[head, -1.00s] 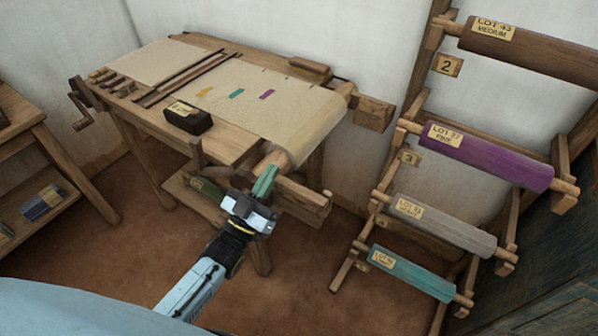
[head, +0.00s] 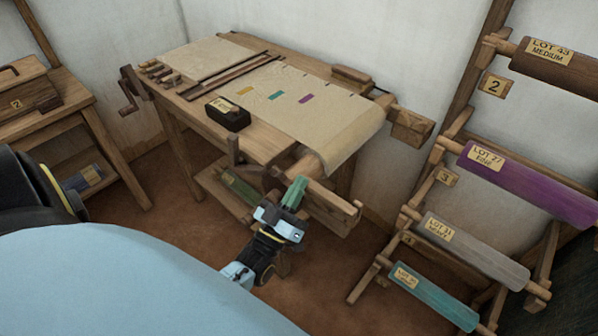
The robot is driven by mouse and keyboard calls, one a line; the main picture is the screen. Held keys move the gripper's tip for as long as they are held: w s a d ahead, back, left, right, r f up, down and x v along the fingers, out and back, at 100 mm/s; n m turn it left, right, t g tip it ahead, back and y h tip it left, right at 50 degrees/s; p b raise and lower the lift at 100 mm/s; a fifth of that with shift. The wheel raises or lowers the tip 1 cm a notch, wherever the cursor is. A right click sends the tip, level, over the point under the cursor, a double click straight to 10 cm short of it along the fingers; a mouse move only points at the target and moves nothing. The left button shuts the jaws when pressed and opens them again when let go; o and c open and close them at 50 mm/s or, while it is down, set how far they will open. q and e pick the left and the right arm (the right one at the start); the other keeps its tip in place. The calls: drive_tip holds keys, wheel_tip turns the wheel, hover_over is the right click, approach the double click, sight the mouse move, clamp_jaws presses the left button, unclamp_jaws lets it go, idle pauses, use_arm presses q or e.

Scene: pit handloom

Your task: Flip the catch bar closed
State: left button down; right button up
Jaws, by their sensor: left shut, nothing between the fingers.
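The pit handloom (head: 258,140) stands at the middle with pale cloth running over its right end. A wooden bar (head: 330,202), seemingly the catch bar, slants down to the right along the near right end, below the roller (head: 307,166). Whether it is latched I cannot tell. My left gripper (head: 295,190) is shut and empty, its green fingers at the left part of this bar. They overlap the bar in the picture; contact is unclear. The gripper hides part of the loom's front. My right gripper is not in view.
A black labelled box (head: 228,115) sits on the loom's near edge, above a short upright wooden post (head: 235,150). A rack with labelled rolls, including a purple one (head: 528,183), stands at the right. A side table (head: 50,117) stands at the left.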

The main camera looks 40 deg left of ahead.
use_arm(q)
drive_tip(key=s+f+p, duration=0.1)
drive_tip(key=s+p, duration=0.1)
drive_tip(key=s, duration=0.7)
drive_tip(key=shift+s+a, duration=0.2)
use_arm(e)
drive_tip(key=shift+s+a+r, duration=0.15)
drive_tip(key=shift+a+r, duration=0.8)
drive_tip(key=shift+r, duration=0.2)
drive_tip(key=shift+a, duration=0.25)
use_arm(q)
drive_tip(key=shift+f, duration=0.1)
